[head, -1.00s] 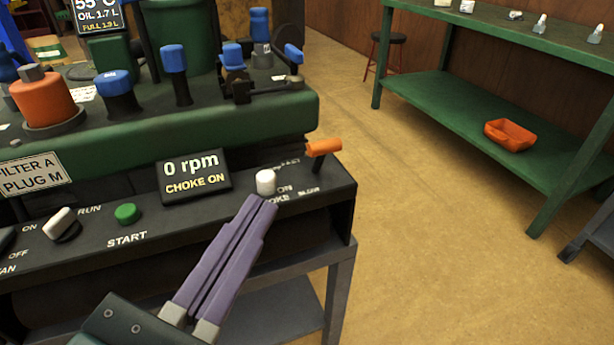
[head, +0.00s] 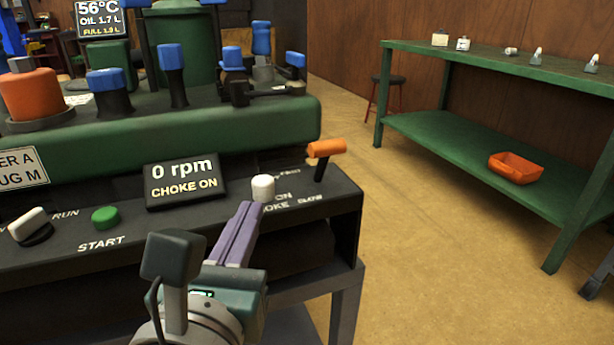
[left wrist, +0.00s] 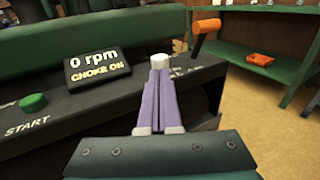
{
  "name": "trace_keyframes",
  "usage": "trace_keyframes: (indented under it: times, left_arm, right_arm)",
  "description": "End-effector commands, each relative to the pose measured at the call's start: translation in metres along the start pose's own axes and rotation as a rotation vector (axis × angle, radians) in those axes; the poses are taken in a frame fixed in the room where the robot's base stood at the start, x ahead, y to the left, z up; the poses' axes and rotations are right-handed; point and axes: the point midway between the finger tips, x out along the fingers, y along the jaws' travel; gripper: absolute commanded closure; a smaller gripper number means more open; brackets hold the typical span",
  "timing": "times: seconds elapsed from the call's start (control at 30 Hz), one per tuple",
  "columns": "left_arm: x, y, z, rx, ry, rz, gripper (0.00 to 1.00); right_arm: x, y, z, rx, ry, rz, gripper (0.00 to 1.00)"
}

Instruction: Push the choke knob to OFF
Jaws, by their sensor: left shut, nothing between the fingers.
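The choke knob (head: 263,188) is a white cap on the dark control panel (head: 330,200), next to the CHOKE and ON lettering. The display (head: 184,181) reads 0 rpm, CHOKE ON. My left gripper (head: 250,208) is shut and empty, its purple fingertips right at the near side of the knob. In the left wrist view the knob (left wrist: 160,61) shows just beyond the tips of my left gripper (left wrist: 160,75); whether they touch cannot be told. My right gripper is not in view.
An orange-handled lever (head: 326,149) stands right of the knob. A green START button (head: 105,217) and a white switch (head: 28,223) are to the left. A green bench (head: 460,124) with an orange tray (head: 515,168) stands at the right, past open floor.

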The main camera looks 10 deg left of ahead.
Motion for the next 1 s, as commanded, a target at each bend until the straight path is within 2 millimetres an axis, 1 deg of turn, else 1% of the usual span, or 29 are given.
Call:
trace_keyframes:
  times: [0.03, 0.2, 0.33, 0.67, 0.9, 1.0]
  left_arm:
    - [0.009, 0.000, 0.000, 0.000, -0.002, 0.001, 1.00]
    - [0.026, 0.000, -0.001, 0.002, 0.000, 0.000, 1.00]
    - [0.032, 0.000, -0.001, 0.002, 0.001, 0.000, 1.00]
    - [0.033, 0.001, -0.001, 0.002, 0.000, 0.000, 1.00]
    - [0.062, 0.015, -0.001, 0.002, -0.001, 0.000, 1.00]
    - [0.066, 0.018, 0.000, 0.002, 0.001, 0.001, 1.00]
  right_arm:
    - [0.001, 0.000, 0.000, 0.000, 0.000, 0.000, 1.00]
    - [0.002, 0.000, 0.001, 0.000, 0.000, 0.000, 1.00]
    - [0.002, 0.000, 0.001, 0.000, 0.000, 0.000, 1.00]
    - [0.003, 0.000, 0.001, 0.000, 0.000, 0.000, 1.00]
    - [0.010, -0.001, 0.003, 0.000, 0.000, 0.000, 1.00]
    - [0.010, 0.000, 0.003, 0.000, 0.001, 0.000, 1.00]
